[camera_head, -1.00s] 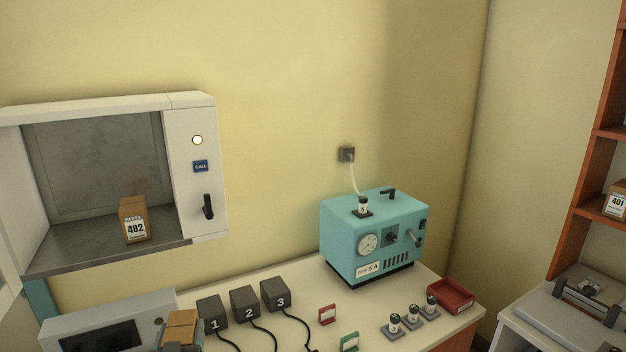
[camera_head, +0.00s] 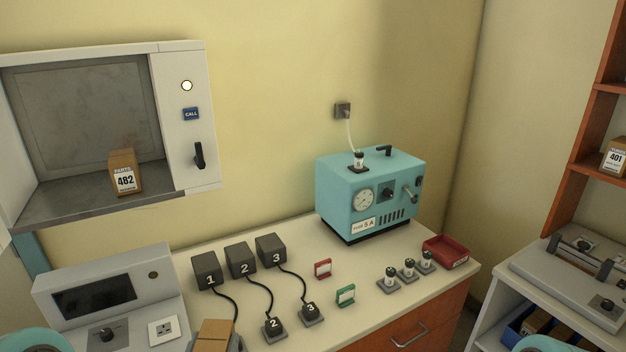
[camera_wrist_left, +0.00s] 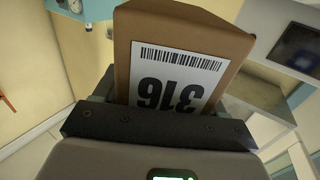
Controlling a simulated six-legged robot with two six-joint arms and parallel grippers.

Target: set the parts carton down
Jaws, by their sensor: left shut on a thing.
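A brown parts carton (camera_head: 213,334) shows its top at the bottom edge of the head view, left of centre. In the left wrist view the carton (camera_wrist_left: 190,50) has a white label with a barcode and the number 316, upside down. My left gripper (camera_wrist_left: 155,125) is shut on it; a small dark part of the gripper (camera_head: 236,344) shows beside the carton in the head view. The carton's underside is hidden, so I cannot tell whether it touches anything. My right gripper is not in view.
Carton 482 (camera_head: 125,172) stands in the wall hatch (camera_head: 70,207). The bench (camera_head: 225,303) holds black blocks 1 to 3 (camera_head: 240,260), cables, red and green card holders, vials, a teal machine (camera_head: 370,190) and a red tray (camera_head: 447,252). Carton 401 (camera_head: 614,157) sits on the right shelf.

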